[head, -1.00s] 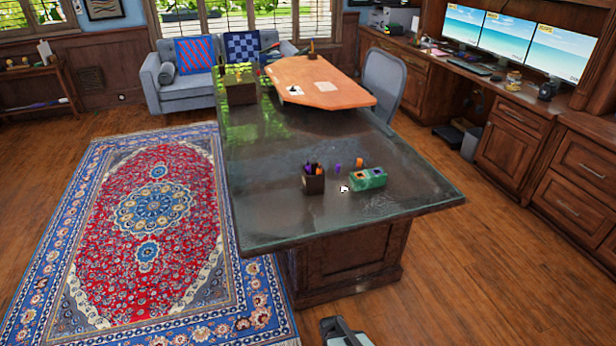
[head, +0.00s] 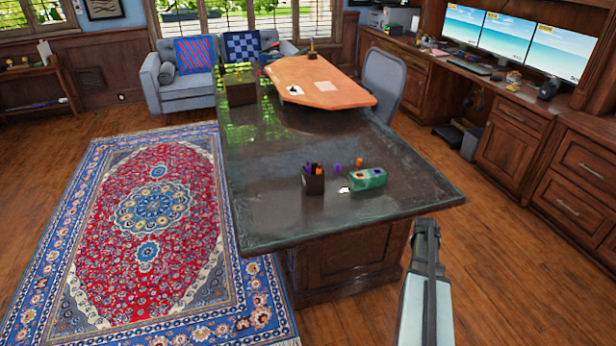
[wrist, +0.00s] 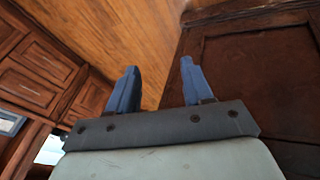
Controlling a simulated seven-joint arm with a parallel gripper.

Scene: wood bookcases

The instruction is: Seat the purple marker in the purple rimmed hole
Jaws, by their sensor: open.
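A small green block (head: 369,179) with holes in its top lies near the desk's front right; the rim colours are too small to make out surely. A dark square cup (head: 314,185) left of it holds purple and orange markers (head: 318,168). A small purple piece (head: 337,168) stands on the desk between cup and block, with an orange piece (head: 359,162) right of it. I cannot tell which purple item is the marker. My gripper (wrist: 157,85) is open and empty in the wrist view, facing floor and wood panel. None of these objects shows there.
The dark glossy desk (head: 270,215) has clear room in front of the cup. A small white thing (head: 344,189) lies by the block. An orange board (head: 320,85) and a dark box (head: 240,90) occupy the far end. My arm rises by the desk's front right edge.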

